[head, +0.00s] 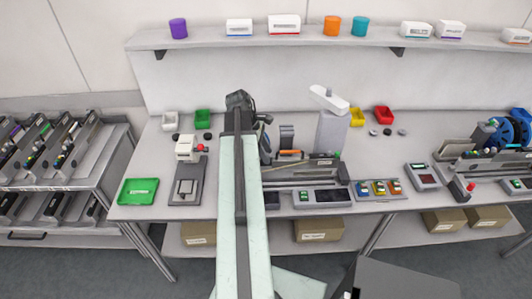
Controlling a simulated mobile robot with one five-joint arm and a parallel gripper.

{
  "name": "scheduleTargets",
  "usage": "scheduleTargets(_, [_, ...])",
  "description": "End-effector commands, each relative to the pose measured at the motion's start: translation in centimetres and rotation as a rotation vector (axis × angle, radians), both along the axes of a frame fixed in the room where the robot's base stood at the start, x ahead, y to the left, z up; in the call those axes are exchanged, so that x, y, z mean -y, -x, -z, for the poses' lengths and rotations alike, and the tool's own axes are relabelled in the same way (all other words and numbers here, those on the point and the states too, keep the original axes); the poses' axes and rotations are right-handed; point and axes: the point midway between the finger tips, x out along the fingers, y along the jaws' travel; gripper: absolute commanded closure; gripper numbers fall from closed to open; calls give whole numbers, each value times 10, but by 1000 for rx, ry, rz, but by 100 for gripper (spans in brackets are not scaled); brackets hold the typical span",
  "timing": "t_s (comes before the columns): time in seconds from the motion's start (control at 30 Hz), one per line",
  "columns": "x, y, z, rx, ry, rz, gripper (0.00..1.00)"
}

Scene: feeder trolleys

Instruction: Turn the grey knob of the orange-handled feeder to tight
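A dark feeder-like unit (305,172) lies on the workbench just right of my arm, with a small orange bar (290,152) on its top that may be the orange handle. I cannot make out a grey knob on it; my arm covers its left end. The dark end of my arm, with my gripper (240,99), is above the back of the bench, left of and beyond the orange bar. The fingers are too small and dark to tell whether they are open or shut.
A trolley (62,205) with several feeders stands at the left. A green tray (137,191) and a grey device (187,187) are on the bench's left. A white-armed machine (331,128) stands behind the unit. A shelf (385,38) runs above.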

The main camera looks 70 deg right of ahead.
Motion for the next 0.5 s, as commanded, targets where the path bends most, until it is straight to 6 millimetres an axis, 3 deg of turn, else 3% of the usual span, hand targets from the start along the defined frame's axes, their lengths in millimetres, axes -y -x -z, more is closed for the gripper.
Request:
scheduleTargets(0.17, [-1,-4,-13,0,0,-1,59])
scheduleTargets(0.5, [-5,-25,-69,0,0,-1,59])
